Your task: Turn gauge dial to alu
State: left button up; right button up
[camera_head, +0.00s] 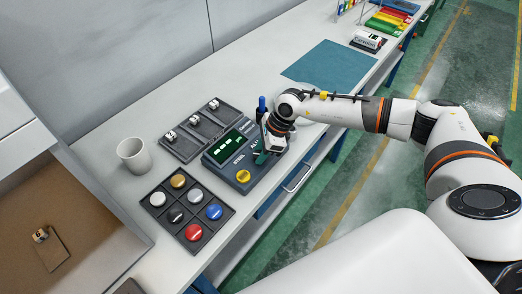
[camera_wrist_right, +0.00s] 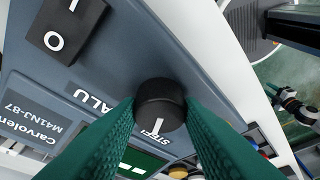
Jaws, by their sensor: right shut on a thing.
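The gauge (camera_head: 213,158) is a grey-blue box with a green-lit screen (camera_head: 226,147) and a yellow button (camera_head: 243,176). Its black dial (camera_wrist_right: 160,100) shows in the right wrist view, with a white mark on the side towards the STEEL label (camera_wrist_right: 153,137). The ALU label (camera_wrist_right: 95,100) lies to the left of the dial there. My right gripper (camera_head: 263,157) is over the gauge's right part. Its green fingers are shut on the dial, one on either side. In the head view the gripper hides the dial. My left gripper is out of view.
A black tray (camera_head: 205,206) of coloured round pieces lies in front of the gauge. A white mug (camera_head: 134,155) stands at left. Dark trays (camera_head: 198,131) with small metal parts lie behind the gauge. A black rocker switch (camera_wrist_right: 70,30) is near the dial. A teal mat (camera_head: 330,66) lies farther back.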

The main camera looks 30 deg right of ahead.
jog(key=shift+m, duration=0.3)
jog(key=m+t+b, duration=0.1)
jog(key=m, duration=0.1)
jog(key=shift+s+m+h, duration=0.1)
jog(key=shift+m+h, duration=0.2)
jog(key=shift+m, duration=0.1)
jog(key=m+b, duration=0.1)
jog(key=m+t+b, duration=0.1)
jog(key=shift+a+f+m+h, duration=0.15)
jog(key=shift+m+h, duration=0.25)
jog(key=m+h+b, duration=0.1)
jog(key=m+b, duration=0.2)
jog(key=shift+a+t, duration=0.1)
jog(key=shift+t, duration=0.2)
jog(key=shift+r+m+h+b, duration=0.2)
jog(key=shift+m+h+b, duration=0.4)
jog(key=shift+m+b, duration=0.7)
jog(key=o, duration=1)
jog(key=shift+s, duration=0.1)
jog(key=shift+c, duration=0.2)
